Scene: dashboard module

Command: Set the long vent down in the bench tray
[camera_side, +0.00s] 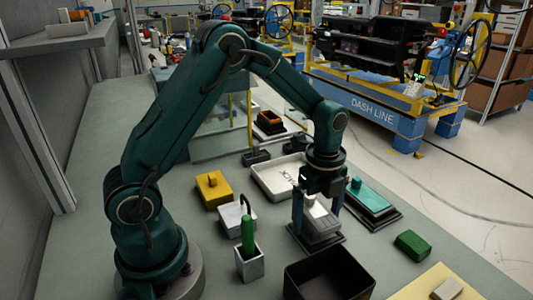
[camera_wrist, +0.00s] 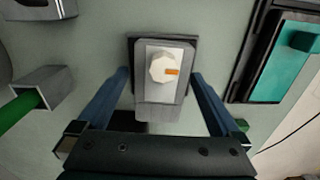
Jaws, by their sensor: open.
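My gripper (camera_side: 317,222) is open, pointing down over a grey block (camera_side: 321,232) on a dark base. In the wrist view my gripper (camera_wrist: 160,76) has one finger on each side of this block (camera_wrist: 159,115), which carries a white knob with an orange mark (camera_wrist: 162,68). I cannot tell whether the fingers touch it. No piece is clearly marked as the long vent; a long dark bar (camera_side: 284,147) lies behind. A shallow white tray (camera_side: 262,183) with lettering inside, possibly the bench tray, stands behind my gripper, partly hidden by it.
A teal block (camera_side: 367,197) on a dark base is right of my gripper. A green block (camera_side: 412,244) and an open black bin (camera_side: 330,279) are in front. A yellow block (camera_side: 212,188) and a grey holder with a green handle (camera_side: 249,261) stand left.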

